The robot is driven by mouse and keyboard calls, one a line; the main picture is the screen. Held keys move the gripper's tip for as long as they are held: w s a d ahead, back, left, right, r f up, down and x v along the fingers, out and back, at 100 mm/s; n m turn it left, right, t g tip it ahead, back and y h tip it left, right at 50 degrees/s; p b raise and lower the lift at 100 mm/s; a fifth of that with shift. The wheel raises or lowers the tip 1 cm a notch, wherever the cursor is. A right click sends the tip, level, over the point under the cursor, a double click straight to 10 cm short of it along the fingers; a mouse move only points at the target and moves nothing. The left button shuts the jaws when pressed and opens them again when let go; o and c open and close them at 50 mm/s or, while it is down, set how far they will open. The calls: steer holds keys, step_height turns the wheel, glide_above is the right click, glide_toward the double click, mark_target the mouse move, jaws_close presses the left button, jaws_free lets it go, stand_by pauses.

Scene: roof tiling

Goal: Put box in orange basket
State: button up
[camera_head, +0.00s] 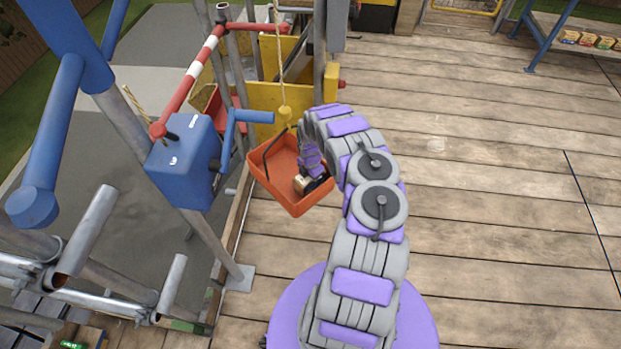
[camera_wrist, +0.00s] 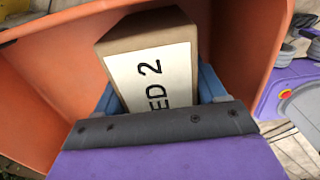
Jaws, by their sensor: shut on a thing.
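The orange basket (camera_head: 290,196) hangs from a rope at the left edge of the wooden deck, in the head view. Its orange wall (camera_wrist: 240,50) fills much of the wrist view. A small brown box (camera_head: 302,184) with a white label (camera_wrist: 152,76) reading partly "ED 2" is held in my gripper (camera_head: 312,184). In the wrist view the blue fingers of my gripper (camera_wrist: 160,98) are on both sides of the box. The gripper and box are inside the basket's opening. Whether the box touches the basket floor cannot be told.
A blue winch box (camera_head: 183,160) and scaffold poles stand left of the basket. A yellow panel (camera_head: 262,100) is behind it. A shelf (camera_head: 575,28) with several small boxes (camera_head: 590,40) is at the far right. The wooden deck (camera_head: 500,170) is clear on the right.

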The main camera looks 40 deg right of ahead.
steer(key=o, duration=1.6)
steer(key=shift+f, duration=0.1)
step_height(320, 180, up, 12)
steer(key=p, duration=0.4)
